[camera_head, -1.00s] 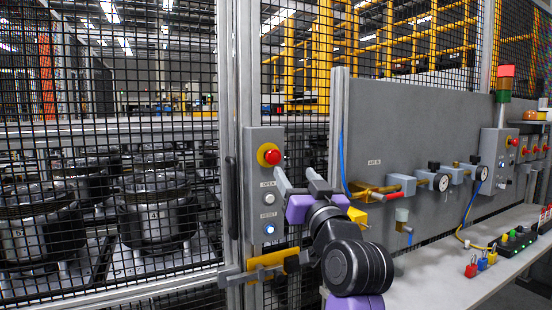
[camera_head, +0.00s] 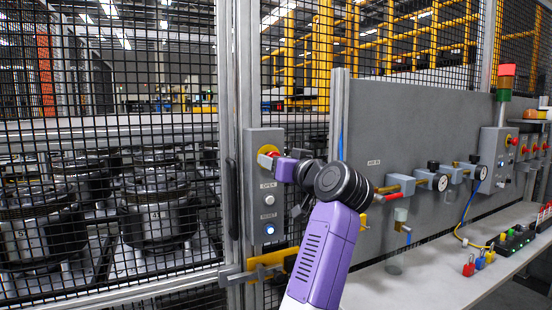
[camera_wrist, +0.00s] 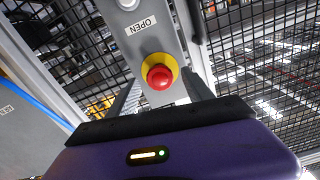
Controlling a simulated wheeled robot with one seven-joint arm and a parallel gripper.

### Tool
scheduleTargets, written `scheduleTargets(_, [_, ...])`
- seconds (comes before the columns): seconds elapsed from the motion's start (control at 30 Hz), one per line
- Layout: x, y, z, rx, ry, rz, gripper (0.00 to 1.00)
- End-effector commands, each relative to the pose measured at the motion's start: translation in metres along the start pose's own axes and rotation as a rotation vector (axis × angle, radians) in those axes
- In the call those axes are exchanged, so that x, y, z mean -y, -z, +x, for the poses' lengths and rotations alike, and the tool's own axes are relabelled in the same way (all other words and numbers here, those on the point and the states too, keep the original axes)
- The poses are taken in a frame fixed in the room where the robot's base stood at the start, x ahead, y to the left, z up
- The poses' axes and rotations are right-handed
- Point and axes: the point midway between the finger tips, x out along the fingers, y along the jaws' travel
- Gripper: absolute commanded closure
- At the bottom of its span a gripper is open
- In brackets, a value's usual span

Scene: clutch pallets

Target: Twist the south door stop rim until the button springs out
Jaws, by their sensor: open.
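The south door stop is a red mushroom button with a yellow ring, on the grey control box (camera_head: 256,225) by the door. In the wrist view the red button (camera_wrist: 159,77) and its yellow ring (camera_wrist: 147,64) are ahead, between my two fingers. My gripper (camera_wrist: 162,88) is open, one finger on each side of the button; I see no finger touching the rim, but contact is hard to judge. In the head view my gripper (camera_head: 270,157) is at the button and hides most of it; a bit of yellow ring (camera_head: 267,149) shows.
Below the stop on the same box are a white OPEN button (camera_head: 269,200) and a lit RESET button (camera_head: 269,229). A yellow latch bar (camera_head: 265,262) lies lower down. A grey panel (camera_head: 420,120) with gauges and a bench (camera_head: 430,275) stand at the right.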

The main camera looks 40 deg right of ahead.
Motion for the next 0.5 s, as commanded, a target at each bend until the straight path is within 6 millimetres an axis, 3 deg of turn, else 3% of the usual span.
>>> scheduleTargets(0.13, [0.000,0.001,0.012,0.000,0.000,0.002,0.41])
scheduleTargets(0.43, [0.000,0.000,0.015,-0.001,-0.001,0.000,0.41])
scheduleTargets(0.5, [0.000,0.000,0.015,-0.001,-0.001,0.000,0.50])
